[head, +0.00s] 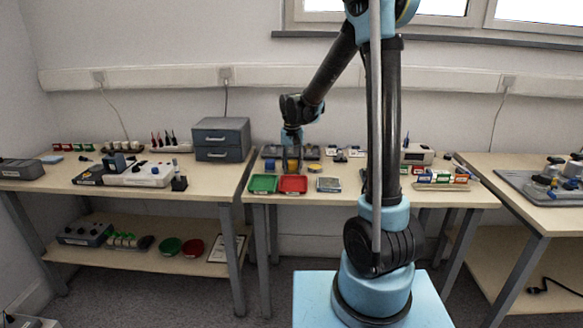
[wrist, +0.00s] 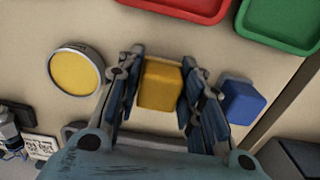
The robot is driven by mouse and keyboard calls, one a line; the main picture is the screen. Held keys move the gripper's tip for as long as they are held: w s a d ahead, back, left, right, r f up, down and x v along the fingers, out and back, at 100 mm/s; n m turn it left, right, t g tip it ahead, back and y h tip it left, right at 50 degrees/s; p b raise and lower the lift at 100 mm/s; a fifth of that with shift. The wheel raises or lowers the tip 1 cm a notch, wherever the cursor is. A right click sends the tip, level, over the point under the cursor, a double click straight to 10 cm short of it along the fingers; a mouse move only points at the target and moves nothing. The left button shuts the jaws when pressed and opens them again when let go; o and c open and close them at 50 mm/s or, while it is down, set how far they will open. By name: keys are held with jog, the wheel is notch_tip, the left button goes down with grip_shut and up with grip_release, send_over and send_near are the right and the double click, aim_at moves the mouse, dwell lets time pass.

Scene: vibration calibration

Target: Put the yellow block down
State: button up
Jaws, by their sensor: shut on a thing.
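My gripper (wrist: 160,92) is shut on the yellow block (wrist: 160,84), with one finger on each side of it. In the head view my gripper (head: 292,152) points down over the middle table, and the yellow block (head: 293,165) shows just below it. I cannot tell whether the block touches the tabletop or hangs slightly above it. A blue block (wrist: 240,100) lies just right of my gripper in the wrist view, and a round yellow-topped piece (wrist: 76,70) lies to the left.
A red tray (head: 293,191) and a green tray (head: 263,191) lie side by side at the table's front. A small grey scale-like device (head: 328,184) is right of them. A grey drawer box (head: 221,139) stands on the left table. Bare tabletop shows around the held block.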

jog(key=shift+o, duration=0.2)
jog(key=shift+s+f, duration=0.2)
jog(key=shift+f, duration=0.1)
jog(key=o, duration=0.9)
jog(key=shift+c, duration=0.2)
jog(key=shift+o, duration=0.6)
jog(key=shift+w+f, duration=0.2)
jog(key=shift+f, duration=0.05)
jog(key=shift+r, duration=0.25)
